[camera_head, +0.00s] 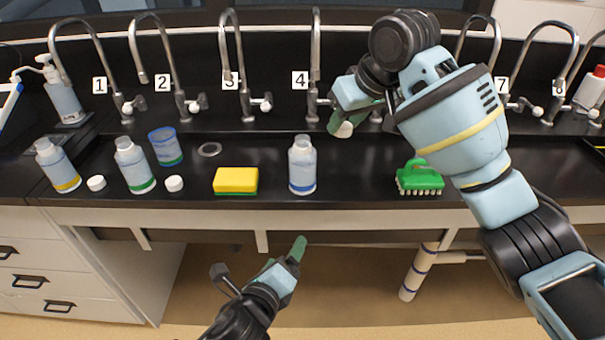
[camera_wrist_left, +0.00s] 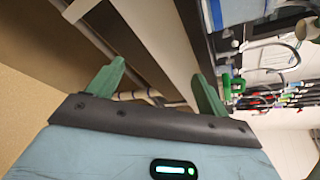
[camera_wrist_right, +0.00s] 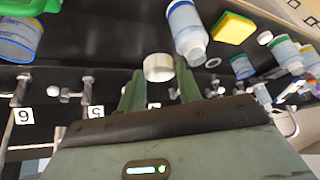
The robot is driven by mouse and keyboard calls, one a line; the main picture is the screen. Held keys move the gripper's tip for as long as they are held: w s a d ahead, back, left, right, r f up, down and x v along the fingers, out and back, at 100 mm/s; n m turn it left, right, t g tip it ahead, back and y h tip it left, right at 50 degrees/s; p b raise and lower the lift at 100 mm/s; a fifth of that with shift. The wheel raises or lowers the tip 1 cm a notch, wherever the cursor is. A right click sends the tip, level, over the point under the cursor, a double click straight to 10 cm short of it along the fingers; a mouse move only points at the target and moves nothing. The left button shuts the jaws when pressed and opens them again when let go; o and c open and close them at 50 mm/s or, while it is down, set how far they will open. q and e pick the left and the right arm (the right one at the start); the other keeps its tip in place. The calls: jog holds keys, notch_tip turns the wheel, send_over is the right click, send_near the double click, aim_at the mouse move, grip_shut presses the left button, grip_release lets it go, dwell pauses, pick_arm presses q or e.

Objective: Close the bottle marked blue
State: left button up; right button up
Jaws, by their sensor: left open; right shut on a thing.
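The blue-marked bottle (camera_head: 302,165) stands upright on the black bench, with a blue band near its base. No separate cap shows on its neck. My right gripper (camera_head: 350,122) is above the bench, right of and behind this bottle. In the right wrist view it is shut on a white cap (camera_wrist_right: 158,67) held at its fingertips, apart from the bottle (camera_wrist_right: 187,32). The cap also shows in the head view (camera_head: 344,130). My left gripper (camera_head: 296,252) is open and empty, low in front of the bench; its two spread fingers show in the left wrist view (camera_wrist_left: 157,88).
A yellow sponge (camera_head: 236,181) lies left of the bottle and a green brush (camera_head: 420,178) right of it. Yellow-banded (camera_head: 58,166) and green-banded (camera_head: 134,166) bottles, a cup (camera_head: 165,147) and loose caps (camera_head: 174,183) stand further left. Numbered taps (camera_head: 236,70) line the back.

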jog(key=a+r+n, duration=0.1)
jog(key=a, duration=0.1)
jog(key=w+a+r+n+b, duration=0.1)
jog(key=a+r, duration=0.1)
jog(key=a, duration=0.1)
jog(key=a+r+n+y, duration=0.1)
jog(key=a, duration=0.1)
jog(key=shift+w+a+r+g+b, duration=0.15)
jog(key=shift+w+g+b, duration=0.1)
jog(key=shift+g+b, duration=0.05)
pick_arm(q)
jog(key=w+d+r+m+t, duration=0.1)
jog(key=w+r+m+t, duration=0.2)
jog(key=w+r+m, duration=0.3)
notch_tip(320, 180, up, 5)
jog(key=m, duration=0.3)
jog(key=shift+d+m+t, duration=0.3)
pick_arm(e)
jog(key=shift+a+r, duration=0.1)
jog(key=shift+r, duration=0.1)
pick_arm(q)
jog(key=shift+w+r, duration=0.1)
jog(key=shift+w, duration=0.1)
jog(key=x, duration=1.1)
jog(key=shift+w, duration=0.4)
jog(key=shift+c, duration=0.3)
jog(key=c, duration=1.4)
pick_arm(e)
send_over(306, 140)
jog(key=shift+f, duration=2.5)
